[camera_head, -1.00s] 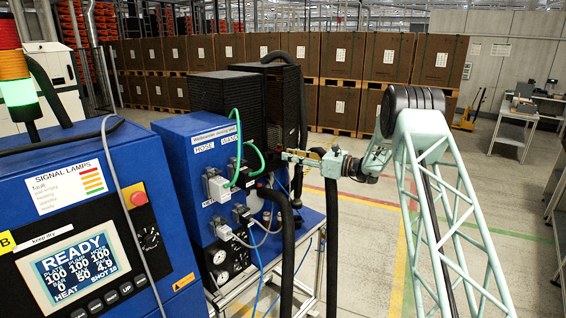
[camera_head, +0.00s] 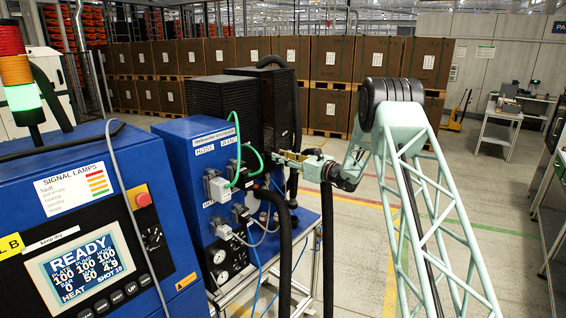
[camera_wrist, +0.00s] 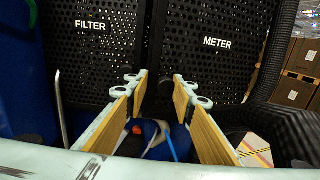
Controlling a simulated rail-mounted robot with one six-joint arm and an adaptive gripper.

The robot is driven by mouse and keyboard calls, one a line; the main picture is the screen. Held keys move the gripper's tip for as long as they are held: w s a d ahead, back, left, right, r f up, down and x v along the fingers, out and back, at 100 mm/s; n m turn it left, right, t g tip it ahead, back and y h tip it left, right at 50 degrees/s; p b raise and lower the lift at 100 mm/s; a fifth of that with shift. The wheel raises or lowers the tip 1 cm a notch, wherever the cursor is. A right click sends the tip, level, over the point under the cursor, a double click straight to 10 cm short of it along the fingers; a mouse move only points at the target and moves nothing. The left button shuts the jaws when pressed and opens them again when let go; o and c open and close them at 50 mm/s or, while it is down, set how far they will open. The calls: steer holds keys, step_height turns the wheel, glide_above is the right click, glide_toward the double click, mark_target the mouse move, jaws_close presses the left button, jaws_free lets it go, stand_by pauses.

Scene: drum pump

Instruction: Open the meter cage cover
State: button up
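The meter cage cover is a black perforated panel marked METER (camera_wrist: 222,65) in the wrist view. A matching panel marked FILTER (camera_wrist: 98,70) stands to its left, with a narrow gap between them. In the head view the black cages (camera_head: 212,108) stand behind the blue pump cabinet. My gripper (camera_wrist: 160,85) is open, its two tan-padded fingers apart, pointing at the cages near the gap and the lower left of the METER panel. Nothing is held between them. In the head view my gripper (camera_head: 284,157) is right beside the cages. I cannot make out a cover handle.
A thick black hose (camera_wrist: 285,130) runs close on the right of my gripper. Blue and dark parts lie below the fingers. The blue cabinet (camera_head: 200,150) with green hoses (camera_head: 243,150) is left of the gripper. Open floor lies to the right.

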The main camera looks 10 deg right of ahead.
steer(key=a+b+v, duration=0.1)
steer(key=v, duration=1)
steer(key=s+a+r+n+g+y+b, duration=0.1)
steer(key=s+a+r+n+g, duration=0.2)
steer(key=s+a, duration=0.4)
steer(key=shift+s+a+r+n+b, duration=0.35)
steer(key=shift+a+r+n, duration=0.3)
steer(key=shift+r, duration=0.45)
steer(key=shift+o, duration=0.2)
